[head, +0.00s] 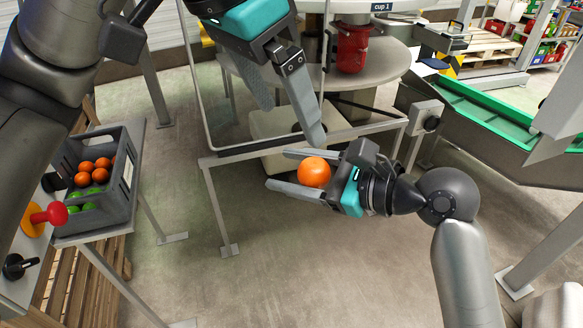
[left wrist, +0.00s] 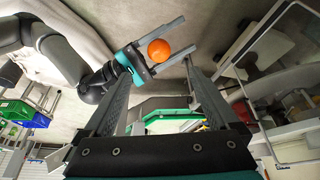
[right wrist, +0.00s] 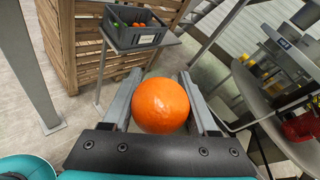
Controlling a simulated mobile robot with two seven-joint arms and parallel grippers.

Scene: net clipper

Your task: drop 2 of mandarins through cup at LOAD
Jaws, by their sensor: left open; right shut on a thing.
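My right gripper (head: 297,172) is shut on a mandarin (head: 313,171), held in mid-air in front of the round table. The mandarin fills the space between the fingers in the right wrist view (right wrist: 160,105). My left gripper (head: 290,105) is open and empty, above and close to the right gripper; the held mandarin also shows beyond its fingers in the left wrist view (left wrist: 159,50). More mandarins (head: 95,165) lie with green fruits in a grey crate (head: 122,205) at the left. A red cup (head: 352,48) stands on the round table under the label "cup 1" (head: 381,7).
The crate sits on a metal stand beside a panel with a red knob (head: 50,214). A grey frame (head: 290,150) stands before the round table (head: 390,68). A green-lined conveyor (head: 490,115) runs at the right. Floor between is clear.

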